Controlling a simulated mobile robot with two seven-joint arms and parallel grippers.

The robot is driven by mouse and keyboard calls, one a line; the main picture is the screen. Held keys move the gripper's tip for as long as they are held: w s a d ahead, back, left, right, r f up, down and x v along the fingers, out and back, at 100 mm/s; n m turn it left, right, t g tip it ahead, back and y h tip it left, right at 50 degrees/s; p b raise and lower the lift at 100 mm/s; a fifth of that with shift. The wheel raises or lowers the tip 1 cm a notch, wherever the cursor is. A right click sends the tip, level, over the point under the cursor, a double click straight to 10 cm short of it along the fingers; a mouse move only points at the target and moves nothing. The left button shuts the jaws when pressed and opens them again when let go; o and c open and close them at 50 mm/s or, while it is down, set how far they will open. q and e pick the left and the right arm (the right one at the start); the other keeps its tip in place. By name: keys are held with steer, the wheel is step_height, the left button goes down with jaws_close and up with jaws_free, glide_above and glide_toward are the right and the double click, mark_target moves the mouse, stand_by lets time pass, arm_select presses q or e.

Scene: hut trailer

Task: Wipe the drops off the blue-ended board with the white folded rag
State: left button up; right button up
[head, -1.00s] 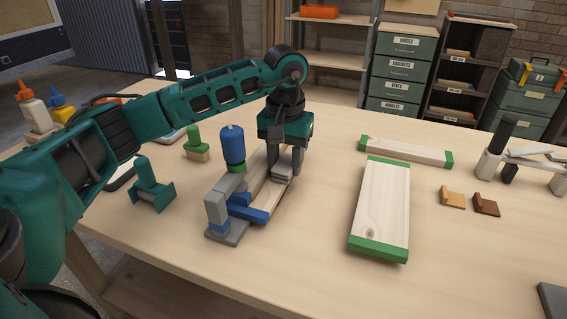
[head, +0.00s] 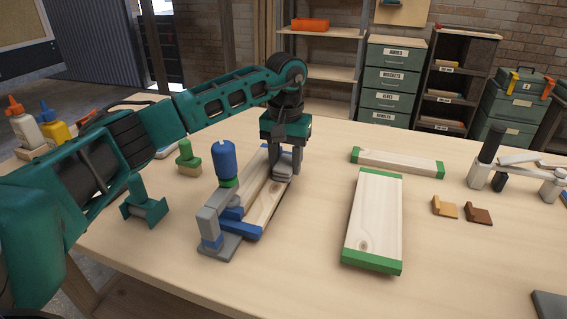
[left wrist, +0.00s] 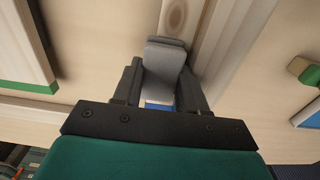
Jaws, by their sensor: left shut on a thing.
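The blue-ended board (head: 265,205) lies on the workbench left of centre, its near end blue. It also shows in the left wrist view (left wrist: 205,45), with a knot. My left gripper (head: 285,168) points down over its far part. It is shut on the folded rag (head: 282,169), which looks grey in this light. In the left wrist view the rag (left wrist: 165,62) sits between the fingers, over the board; I cannot tell whether they touch. I make out no drops. My right gripper is not in view.
A grey clamp with a blue handle (head: 222,160) stands at the board's near left. A green-ended board (head: 374,215) and strip (head: 398,162) lie to the right. Small brown blocks (head: 478,214) and a black-handled clamp (head: 490,155) are farther right. Bottles (head: 52,128) stand at far left.

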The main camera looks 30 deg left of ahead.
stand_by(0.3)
arm_select(q)
step_height(320, 180, up, 7)
steer(key=p, duration=0.5)
steer(key=shift+r+p, duration=0.1)
steer(key=shift+p, duration=0.25)
steer(key=shift+w, duration=0.1)
